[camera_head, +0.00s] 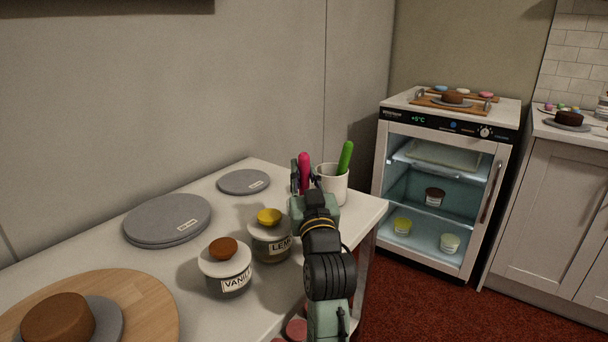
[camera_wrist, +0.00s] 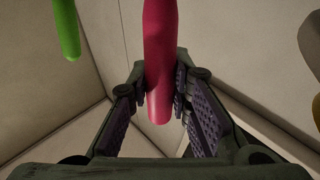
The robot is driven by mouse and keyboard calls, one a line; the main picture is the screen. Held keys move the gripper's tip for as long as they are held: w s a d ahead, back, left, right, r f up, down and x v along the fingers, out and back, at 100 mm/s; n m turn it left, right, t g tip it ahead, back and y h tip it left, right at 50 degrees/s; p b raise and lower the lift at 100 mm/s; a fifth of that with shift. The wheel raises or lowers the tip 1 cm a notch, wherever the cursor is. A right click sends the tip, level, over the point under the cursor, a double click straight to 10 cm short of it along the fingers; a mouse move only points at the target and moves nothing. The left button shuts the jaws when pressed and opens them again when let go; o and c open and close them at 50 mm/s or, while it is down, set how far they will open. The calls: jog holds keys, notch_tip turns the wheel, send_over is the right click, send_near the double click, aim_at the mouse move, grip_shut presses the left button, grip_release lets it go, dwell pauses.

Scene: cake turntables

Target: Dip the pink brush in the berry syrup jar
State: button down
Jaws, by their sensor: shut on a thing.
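The pink brush (camera_head: 304,172) stands roughly upright, with its handle showing beside a white cup (camera_head: 333,186). My gripper (camera_head: 301,180) is shut on its handle. In the wrist view the pink handle (camera_wrist: 159,60) is between the two finger pads of my gripper (camera_wrist: 162,95). The brush's lower end is hidden behind my gripper and arm in the head view. A jar labelled "VANILL" (camera_head: 227,281) and a jar labelled "LEM" (camera_head: 272,247) stand to the left of my arm, both with lids on. I cannot make out a berry syrup jar; my arm covers part of the table.
A green-handled tool (camera_head: 345,157) stands in the white cup; it also shows in the wrist view (camera_wrist: 66,28). Grey discs (camera_head: 168,220) and a wooden board (camera_head: 140,300) with a brown cake (camera_head: 58,317) lie left. A glass-fronted fridge (camera_head: 440,190) stands right.

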jog(key=shift+r, duration=0.1)
jog(key=shift+r+p, duration=2.75)
jog(key=shift+r, duration=0.5)
notch_tip(320, 180, up, 5)
jog(key=p, duration=0.4)
